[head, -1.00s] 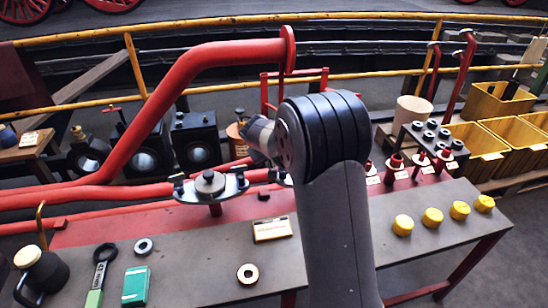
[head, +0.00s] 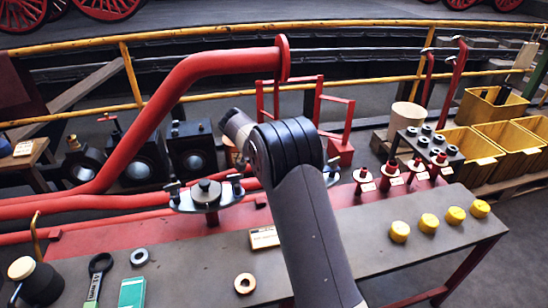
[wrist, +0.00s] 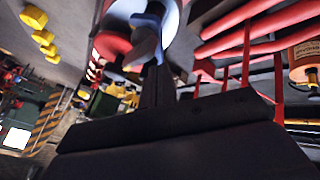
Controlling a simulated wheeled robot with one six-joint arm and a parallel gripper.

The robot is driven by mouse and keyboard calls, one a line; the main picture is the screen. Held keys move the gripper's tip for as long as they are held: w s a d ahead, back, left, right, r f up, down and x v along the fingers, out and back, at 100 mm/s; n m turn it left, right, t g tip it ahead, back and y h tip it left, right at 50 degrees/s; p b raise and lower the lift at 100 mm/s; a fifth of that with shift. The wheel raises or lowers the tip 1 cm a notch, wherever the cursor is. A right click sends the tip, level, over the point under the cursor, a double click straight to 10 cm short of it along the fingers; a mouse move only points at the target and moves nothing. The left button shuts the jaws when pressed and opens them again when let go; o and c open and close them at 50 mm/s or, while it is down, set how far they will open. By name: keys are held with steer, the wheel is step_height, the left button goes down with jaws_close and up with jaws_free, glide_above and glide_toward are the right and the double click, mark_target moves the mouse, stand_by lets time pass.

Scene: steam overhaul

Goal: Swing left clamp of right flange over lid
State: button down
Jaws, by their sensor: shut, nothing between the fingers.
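The right flange (head: 331,172) is mostly hidden behind my arm in the head view; only its right end shows. In the wrist view, a pale bluish disc (wrist: 172,18) that looks like part of the flange or lid is at the top. A small blue-grey piece (wrist: 147,42), perhaps the left clamp, is in front of it. My gripper (wrist: 154,72) is shut and empty, its dark fingers close to this piece; I cannot tell whether they touch. In the head view my gripper is hidden behind the arm. The lid itself cannot be made out clearly.
The left flange (head: 207,196) has a round lid and side clamps. A red pipe (head: 150,110) rises behind it. Yellow caps (head: 428,222) stand on the bench's right, and red valve parts (head: 390,172) behind them. A brass ring (head: 245,283) lies at the front.

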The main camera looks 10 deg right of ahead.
steer(key=m+g+p, duration=0.1)
steer(key=m, duration=0.1)
steer(key=d+m+g+p, duration=0.1)
steer(key=m+p, duration=0.1)
steer(key=shift+d+r+g, duration=0.1)
steer(key=shift+d+g, duration=0.05)
steer(key=shift+g, duration=0.25)
steer(key=shift+s+d+m, duration=0.15)
steer(key=shift+s+m, duration=0.05)
steer(key=shift+m, duration=0.1)
steer(key=shift+s+d+p, duration=0.1)
steer(key=shift+d+p, duration=0.1)
steer(key=shift+p, duration=0.1)
steer(key=p+v, duration=0.2)
steer(key=v, duration=0.8)
steer(key=shift+a+r, duration=0.2)
steer(key=shift+a, duration=0.05)
